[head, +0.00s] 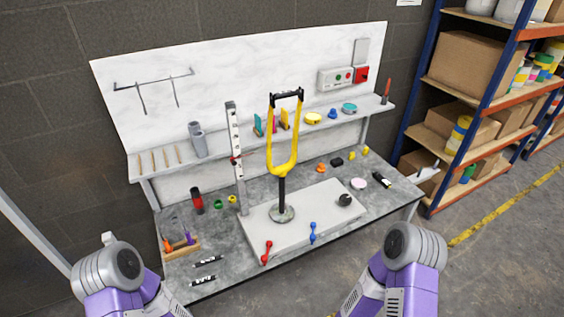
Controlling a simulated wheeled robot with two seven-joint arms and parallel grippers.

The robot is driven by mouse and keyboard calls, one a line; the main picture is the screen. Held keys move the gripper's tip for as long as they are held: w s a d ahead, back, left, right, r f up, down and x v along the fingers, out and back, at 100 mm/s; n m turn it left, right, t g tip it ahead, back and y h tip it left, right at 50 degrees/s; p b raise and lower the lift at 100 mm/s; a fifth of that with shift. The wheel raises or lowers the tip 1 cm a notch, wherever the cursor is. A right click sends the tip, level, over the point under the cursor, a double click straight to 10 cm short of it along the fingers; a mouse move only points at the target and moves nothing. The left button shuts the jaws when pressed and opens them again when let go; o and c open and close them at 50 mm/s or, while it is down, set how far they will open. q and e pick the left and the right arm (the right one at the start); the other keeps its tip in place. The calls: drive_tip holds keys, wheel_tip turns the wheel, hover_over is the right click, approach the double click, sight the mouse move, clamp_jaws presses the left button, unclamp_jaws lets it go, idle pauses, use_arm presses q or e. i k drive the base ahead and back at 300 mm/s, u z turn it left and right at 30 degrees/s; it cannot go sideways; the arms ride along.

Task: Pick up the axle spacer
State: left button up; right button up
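No single thing is plainly marked as the axle spacer. A red dumbbell-shaped part (266,252) and a blue dumbbell-shaped part (312,233) lie on the front of a pale board (290,240) on the bench. I cannot tell from this view which of these is the spacer. My arms show at the lower left and lower right, but neither gripper is in view.
A black round part (345,200) sits on the board's right. A tall upright bar (235,155) stands left of the fork. Small parts, black markers (207,261) and a wooden tray (181,246) lie around on the grey bench (225,280). A shelf (225,155) runs behind; a rack stands right.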

sight(290, 93)
drive_tip(key=z, duration=1.85)
drive_tip(key=i, duration=1.15)
drive_tip(key=u, duration=2.3)
